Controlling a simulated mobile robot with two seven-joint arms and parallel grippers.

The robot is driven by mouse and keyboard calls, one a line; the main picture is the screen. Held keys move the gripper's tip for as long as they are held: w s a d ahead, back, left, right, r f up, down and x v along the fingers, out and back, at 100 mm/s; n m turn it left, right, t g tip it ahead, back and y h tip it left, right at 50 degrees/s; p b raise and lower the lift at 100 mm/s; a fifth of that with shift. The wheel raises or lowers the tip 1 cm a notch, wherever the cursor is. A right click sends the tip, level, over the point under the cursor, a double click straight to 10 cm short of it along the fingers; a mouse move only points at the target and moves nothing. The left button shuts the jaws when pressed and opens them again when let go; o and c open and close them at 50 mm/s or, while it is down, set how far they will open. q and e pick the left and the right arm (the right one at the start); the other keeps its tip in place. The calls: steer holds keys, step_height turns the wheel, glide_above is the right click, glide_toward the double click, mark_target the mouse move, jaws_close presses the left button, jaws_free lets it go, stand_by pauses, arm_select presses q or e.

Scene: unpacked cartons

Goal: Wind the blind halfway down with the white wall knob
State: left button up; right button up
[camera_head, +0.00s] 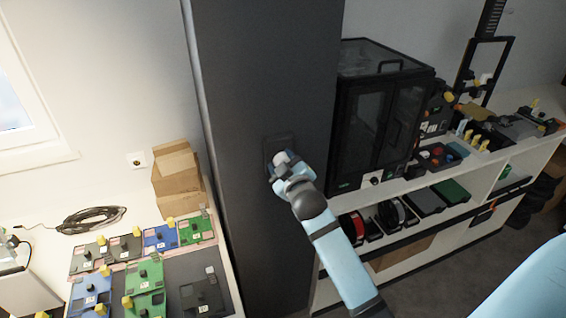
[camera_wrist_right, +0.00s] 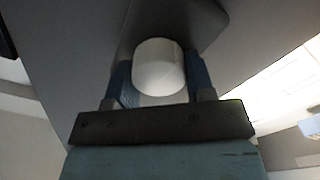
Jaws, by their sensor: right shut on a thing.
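The white wall knob (camera_wrist_right: 158,66) shows in the right wrist view, between the two fingers of my right gripper (camera_wrist_right: 158,84). The knob sits on a dark plate fixed to a dark grey column. In the head view my right gripper (camera_head: 284,168) is at the plate (camera_head: 273,147) on the column, shut on the knob (camera_head: 281,157), which is mostly hidden by the gripper. My left gripper is not in view. The blind itself is not in view; only part of a window frame (camera_head: 40,150) shows at the left edge.
The dark column (camera_head: 265,70) stands between a left table with several circuit boards (camera_head: 145,275) and a right white shelf unit (camera_head: 480,195). Cardboard boxes (camera_head: 176,180) and a cable coil (camera_head: 90,219) lie left of the column. A black glass-doored cabinet (camera_head: 375,120) stands close on its right.

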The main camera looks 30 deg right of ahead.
steer(key=o, duration=0.9)
steer(key=shift+s, duration=0.1)
steer(key=b+v, duration=0.3)
steer(key=v, duration=1)
steer(key=shift+s+a, duration=0.2)
steer(key=shift+s, duration=0.1)
